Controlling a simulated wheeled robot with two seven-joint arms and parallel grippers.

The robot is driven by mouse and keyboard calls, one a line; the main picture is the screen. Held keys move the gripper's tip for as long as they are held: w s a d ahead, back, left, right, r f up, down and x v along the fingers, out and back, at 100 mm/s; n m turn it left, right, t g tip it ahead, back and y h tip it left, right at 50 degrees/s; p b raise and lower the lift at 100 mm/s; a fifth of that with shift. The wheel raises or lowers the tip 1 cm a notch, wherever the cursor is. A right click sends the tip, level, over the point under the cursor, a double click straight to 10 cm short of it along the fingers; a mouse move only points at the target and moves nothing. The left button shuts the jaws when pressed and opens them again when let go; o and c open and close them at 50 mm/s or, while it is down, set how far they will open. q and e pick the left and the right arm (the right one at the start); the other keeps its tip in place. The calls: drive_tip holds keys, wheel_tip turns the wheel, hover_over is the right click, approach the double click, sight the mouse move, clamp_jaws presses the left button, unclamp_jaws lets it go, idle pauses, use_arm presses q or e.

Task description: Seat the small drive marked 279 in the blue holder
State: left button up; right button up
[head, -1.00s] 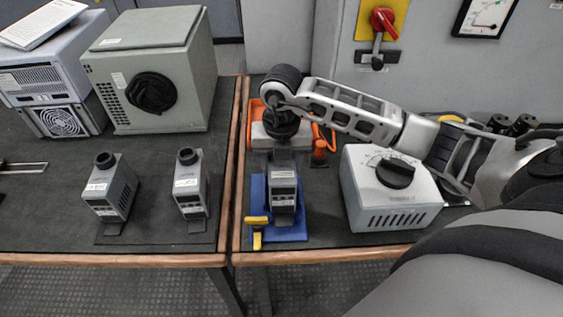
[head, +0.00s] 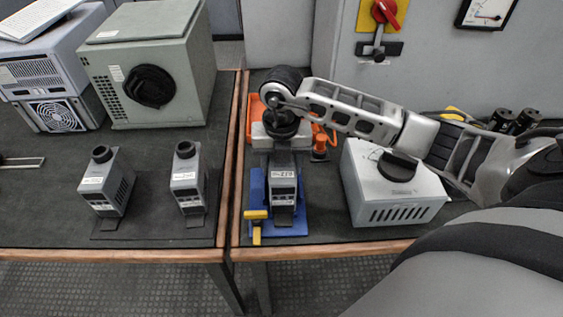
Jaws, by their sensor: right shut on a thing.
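The small grey drive (head: 283,186) on the right-hand table stands upright over the blue holder (head: 293,230). A white label shows on its front, too small to read for certain. My right gripper (head: 281,151) reaches down from above and is shut on the top of this drive; its fingers are partly hidden. The drive's dark foot overlaps the holder's blue base, but I cannot tell whether it is fully down in it. The holder has a yellow lever (head: 256,222) at its front left. My left gripper is not in view.
Two similar grey drives (head: 108,184) (head: 188,180) stand on the left table. A white box with a black dial (head: 395,190) stands close right of the holder. An orange tray (head: 253,112) lies behind. Larger grey cabinets (head: 150,70) stand at the back left.

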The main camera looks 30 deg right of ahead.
drive_tip(key=o, duration=1.5)
wheel_tip(320, 180, up, 16)
drive_tip(key=shift+p, duration=0.4)
